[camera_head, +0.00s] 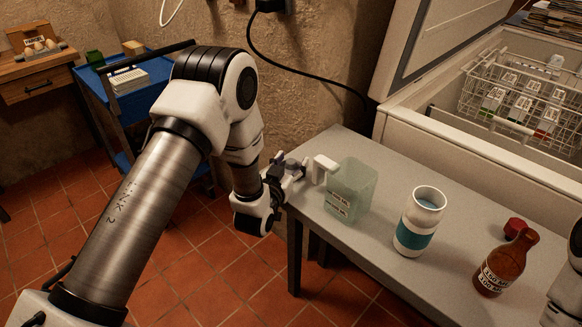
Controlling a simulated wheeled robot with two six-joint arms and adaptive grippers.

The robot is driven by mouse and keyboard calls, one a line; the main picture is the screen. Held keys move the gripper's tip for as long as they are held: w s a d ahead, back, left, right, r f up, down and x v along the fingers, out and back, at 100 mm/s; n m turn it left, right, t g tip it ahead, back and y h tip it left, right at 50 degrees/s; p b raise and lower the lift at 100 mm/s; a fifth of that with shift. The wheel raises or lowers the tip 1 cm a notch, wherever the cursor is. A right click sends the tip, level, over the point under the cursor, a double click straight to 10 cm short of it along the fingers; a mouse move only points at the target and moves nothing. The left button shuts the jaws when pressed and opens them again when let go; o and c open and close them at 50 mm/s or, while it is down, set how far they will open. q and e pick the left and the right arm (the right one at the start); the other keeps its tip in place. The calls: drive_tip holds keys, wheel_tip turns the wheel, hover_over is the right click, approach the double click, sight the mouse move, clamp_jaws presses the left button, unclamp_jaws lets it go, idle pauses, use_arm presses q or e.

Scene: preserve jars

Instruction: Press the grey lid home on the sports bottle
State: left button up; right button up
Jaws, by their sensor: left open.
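A white bottle with a teal band (414,238), which looks like the sports bottle, stands upright on the grey table (455,195). I cannot make out a separate grey lid anywhere. I cannot tell whether the fingers touch the handle. My right gripper is out of view.
A brown labelled bottle (503,264) and a red cap (515,228) are to the right of the white bottle. Part of my right arm shows at the right edge. Behind the table is an open white chest with a wire basket (525,95). The table's back strip is clear.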

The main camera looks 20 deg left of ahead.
sight(291, 161)
use_arm(q)
drive_tip(key=c, duration=1)
drive_tip(key=shift+r, duration=0.1)
drive_tip(key=shift+r, duration=0.6)
wheel_tip(291, 161, up, 2)
drive_tip(key=shift+r, duration=0.15)
drive_tip(key=s+d+p, duration=0.1)
drive_tip(key=s+d, duration=0.2)
drive_tip(key=s, duration=0.4)
drive_tip(key=s+d+r+p, duration=0.1)
drive_tip(key=s+d, duration=0.2)
drive_tip(key=s, duration=0.5)
drive_tip(key=shift+r, duration=0.2)
drive_tip(key=shift+w+d, duration=0.1)
drive_tip(key=shift+c, duration=0.5)
